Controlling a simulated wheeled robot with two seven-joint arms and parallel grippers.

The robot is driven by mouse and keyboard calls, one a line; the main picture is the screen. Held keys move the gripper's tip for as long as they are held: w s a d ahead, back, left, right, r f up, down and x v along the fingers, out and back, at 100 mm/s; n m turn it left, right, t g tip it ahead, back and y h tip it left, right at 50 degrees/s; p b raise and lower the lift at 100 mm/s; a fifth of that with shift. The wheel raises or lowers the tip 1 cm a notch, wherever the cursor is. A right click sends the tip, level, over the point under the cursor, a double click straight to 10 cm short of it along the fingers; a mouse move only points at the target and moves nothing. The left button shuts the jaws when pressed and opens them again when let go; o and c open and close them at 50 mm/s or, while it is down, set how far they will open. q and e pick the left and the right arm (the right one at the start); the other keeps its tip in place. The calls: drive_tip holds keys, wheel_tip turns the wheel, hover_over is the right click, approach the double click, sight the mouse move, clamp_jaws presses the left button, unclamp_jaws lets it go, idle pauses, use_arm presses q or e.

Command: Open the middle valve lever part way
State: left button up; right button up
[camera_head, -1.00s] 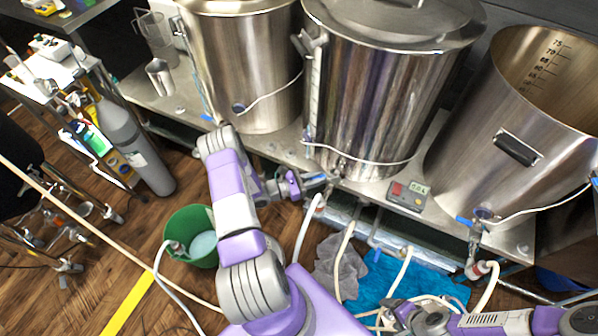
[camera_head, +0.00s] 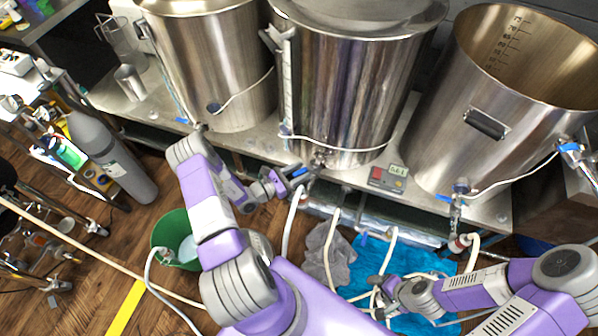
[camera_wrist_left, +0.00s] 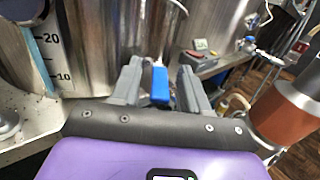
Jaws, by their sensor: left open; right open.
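The middle kettle (camera_head: 350,95) is a lidded steel pot with a valve (camera_head: 318,160) low on its front. Its blue lever (camera_head: 299,172) points left from the valve. My left gripper (camera_head: 285,180) is open at the lever. In the left wrist view the blue lever (camera_wrist_left: 160,86) stands between the two grey fingers of that gripper (camera_wrist_left: 158,78), with gaps visible at its sides. Contact cannot be told. My right gripper (camera_head: 384,290) is open and low in front, over the blue cloth and hoses, away from the lever.
Other blue levers are on the left kettle (camera_head: 182,121) and right kettle (camera_head: 443,198). A red-and-grey control box (camera_head: 388,179) sits on the bench right of the middle valve. Pale hoses (camera_head: 334,235) hang below. A green bucket (camera_head: 165,235) stands on the floor at left.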

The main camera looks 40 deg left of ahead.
use_arm(q)
drive_tip(key=p+v, duration=0.1)
drive_tip(key=v, duration=0.6)
drive_tip(key=shift+s, duration=0.3)
drive_tip(key=shift+a, duration=0.1)
